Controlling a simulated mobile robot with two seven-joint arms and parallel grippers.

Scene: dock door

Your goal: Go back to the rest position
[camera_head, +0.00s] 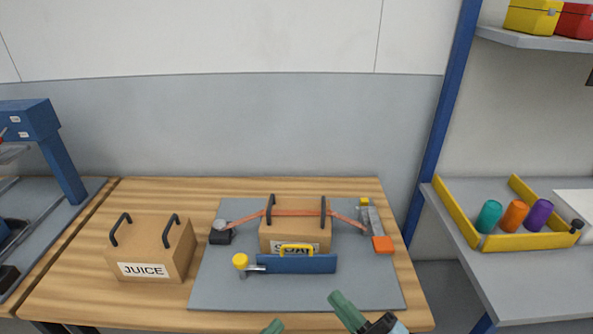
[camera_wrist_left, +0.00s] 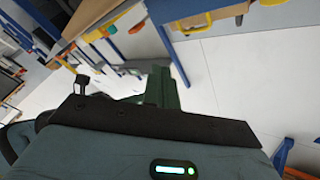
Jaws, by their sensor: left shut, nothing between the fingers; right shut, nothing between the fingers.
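My left gripper (camera_head: 272,327) shows only as a green fingertip at the bottom edge of the head view. It is shut and empty, and its green fingers (camera_wrist_left: 160,88) also show in the left wrist view. My right gripper (camera_head: 343,308) is shut and empty, over the front edge of the grey mat (camera_head: 215,285). Neither gripper appears to touch anything. A cardboard box (camera_head: 270,232) with two black handles stands on the mat. Its label, partly hidden, seems to read SOAP. An orange strap (camera_head: 340,215) runs across it.
A blue bar (camera_head: 315,264) with a yellow handle and knob lies before the box. A JUICE box (camera_head: 150,250) stands left on the wooden table (camera_head: 75,270). At right, a yellow-edged tray (camera_head: 455,212) holds three coloured cylinders. A blue post (camera_head: 440,120) stands between the tables.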

